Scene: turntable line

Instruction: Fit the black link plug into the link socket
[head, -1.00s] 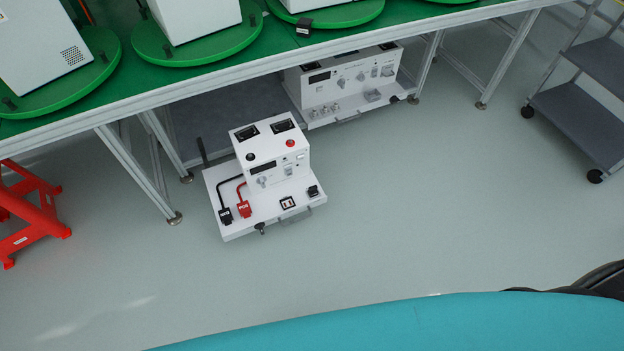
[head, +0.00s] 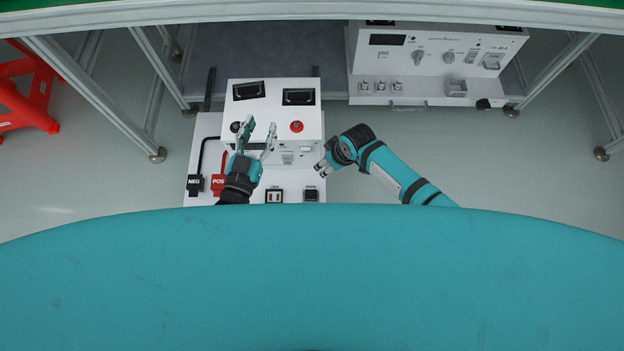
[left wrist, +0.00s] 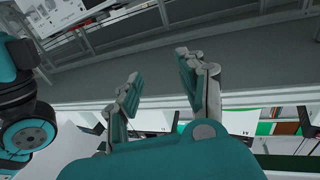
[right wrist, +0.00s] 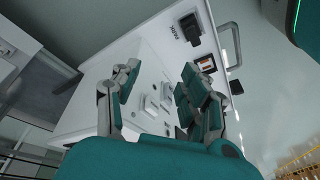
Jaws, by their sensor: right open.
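The black link plug (head: 311,195) sits in the spot labelled PARK on the white unit's front shelf, and it also shows in the right wrist view (right wrist: 190,28). The link socket (head: 274,196), a small framed slot, lies just left of it and shows in the right wrist view (right wrist: 205,62). My right gripper (head: 321,170) is open and empty, above the shelf's right side, apart from the plug. My left gripper (head: 261,127) is open and empty over the unit's left part, with its fingers pointing away from me.
The white unit (head: 270,112) carries a black NEG plug (head: 194,184) and a red POS plug (head: 218,183) with cables at left. A second white unit (head: 436,52) stands behind to the right, under the bench (head: 300,12). Table legs flank both sides. Floor right of the unit is clear.

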